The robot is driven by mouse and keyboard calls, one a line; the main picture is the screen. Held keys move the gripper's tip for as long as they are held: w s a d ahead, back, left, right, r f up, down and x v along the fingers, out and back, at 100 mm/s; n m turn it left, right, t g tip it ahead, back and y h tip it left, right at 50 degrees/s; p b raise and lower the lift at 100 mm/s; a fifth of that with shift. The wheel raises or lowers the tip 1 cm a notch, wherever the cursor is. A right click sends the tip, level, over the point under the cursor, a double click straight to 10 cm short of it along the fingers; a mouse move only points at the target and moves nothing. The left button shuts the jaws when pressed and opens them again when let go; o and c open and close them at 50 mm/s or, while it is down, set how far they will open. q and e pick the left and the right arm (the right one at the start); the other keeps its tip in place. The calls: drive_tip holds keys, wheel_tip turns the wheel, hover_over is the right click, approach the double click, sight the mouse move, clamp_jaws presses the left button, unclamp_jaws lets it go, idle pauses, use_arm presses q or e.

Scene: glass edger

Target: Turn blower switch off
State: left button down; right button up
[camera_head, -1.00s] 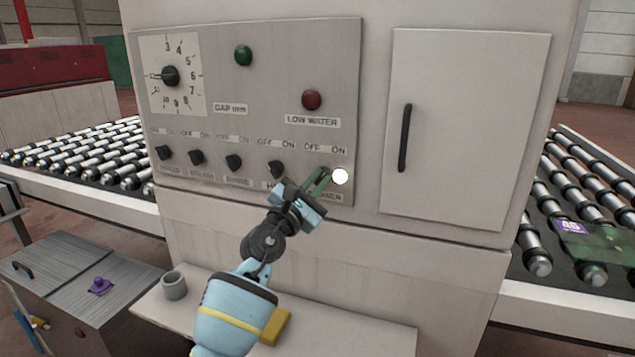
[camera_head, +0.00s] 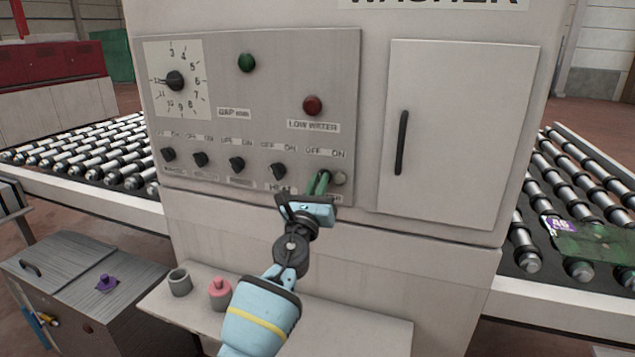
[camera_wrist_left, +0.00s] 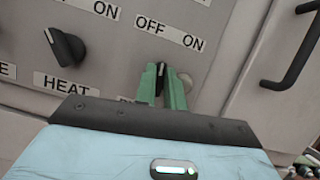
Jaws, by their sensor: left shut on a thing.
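The blower switch (camera_wrist_left: 160,76) is a small dark rotary knob with a white mark, at the right end of the switch row, below OFF and ON labels. My left gripper (camera_head: 321,180) has green fingers shut on this knob; they also show around it in the left wrist view (camera_wrist_left: 167,82). The fingers hide most of the knob, and its name label is largely covered. My right gripper is not in view.
The heat switch (camera_head: 278,171) is the neighbouring knob on the left. A cabinet door with a black handle (camera_head: 402,142) is to the right. Roller conveyors (camera_head: 90,155) flank the machine.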

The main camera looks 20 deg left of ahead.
use_arm(q)
drive_tip(key=n+y, duration=0.2)
drive_tip(key=n, duration=0.1)
drive_tip(key=n+g+y, duration=0.1)
drive_tip(key=n, duration=0.3)
drive_tip(key=shift+n+y, duration=0.3)
drive_tip(key=shift+y, duration=0.1)
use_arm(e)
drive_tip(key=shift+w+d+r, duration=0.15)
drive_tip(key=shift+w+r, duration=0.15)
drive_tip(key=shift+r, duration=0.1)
use_arm(q)
drive_tip(key=shift+n, duration=0.3)
drive_tip(key=c, duration=1.5)
unclamp_jaws()
drive_tip(key=shift+s+p, duration=0.1)
drive_tip(key=shift+p, duration=0.2)
